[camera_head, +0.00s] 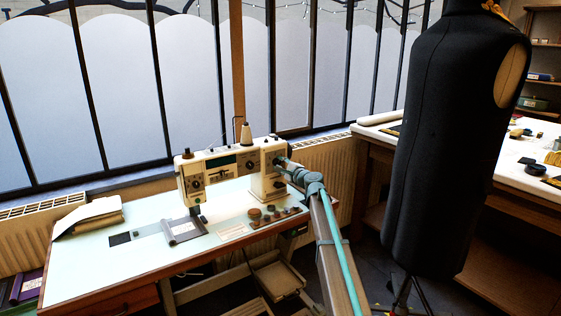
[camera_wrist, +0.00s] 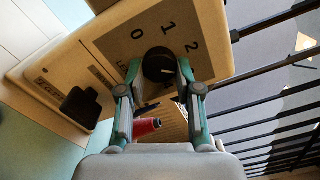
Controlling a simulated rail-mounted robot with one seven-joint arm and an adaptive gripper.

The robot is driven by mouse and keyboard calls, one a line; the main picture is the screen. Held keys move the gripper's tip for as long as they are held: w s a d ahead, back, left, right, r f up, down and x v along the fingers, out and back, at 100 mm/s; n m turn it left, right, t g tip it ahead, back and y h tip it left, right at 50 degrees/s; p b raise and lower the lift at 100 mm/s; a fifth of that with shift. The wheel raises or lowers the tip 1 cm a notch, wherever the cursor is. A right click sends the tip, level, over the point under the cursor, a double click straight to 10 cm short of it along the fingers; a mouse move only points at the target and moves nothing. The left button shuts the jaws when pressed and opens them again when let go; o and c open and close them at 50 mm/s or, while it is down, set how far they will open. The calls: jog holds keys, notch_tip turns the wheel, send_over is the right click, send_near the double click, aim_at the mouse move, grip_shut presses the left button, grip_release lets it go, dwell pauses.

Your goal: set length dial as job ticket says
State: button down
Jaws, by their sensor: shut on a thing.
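The cream sewing machine (camera_head: 222,161) stands on the pale table. In the wrist view a round black dial (camera_wrist: 157,62) sits on its grey panel (camera_wrist: 125,35), with the figures 0, 1 and 2 around it. My gripper (camera_wrist: 158,70) is shut on this dial, one finger on each side. The dial's exact setting is unclear. In the head view my gripper (camera_head: 287,165) is at the machine's right-hand pillar and hides the dial there. A small pale card (camera_head: 232,231) lies on the table before the machine; it may be the job ticket, but its writing is too small to read.
A black rectangular control (camera_wrist: 82,104) is near the dial, and a red-ended object (camera_wrist: 147,126) shows between my fingers. Several small round items (camera_head: 268,213) lie in front of the pillar. Folded cloth (camera_head: 90,215) is at left. A black dress form (camera_head: 440,150) stands at right.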

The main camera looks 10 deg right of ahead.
jog(key=m+p, duration=0.5)
jog(key=m, duration=0.1)
jog(key=shift+a+r, duration=0.1)
jog(key=m+p, duration=0.3)
jog(key=shift+s+a+m, duration=0.1)
jog(key=shift+m, duration=0.3)
jog(key=shift+f+m+p, duration=0.25)
jog(key=shift+m+p, duration=0.8)
jog(key=shift+m, duration=0.35)
jog(key=c, duration=0.8)
grip_release()
jog(key=v, duration=1.2)
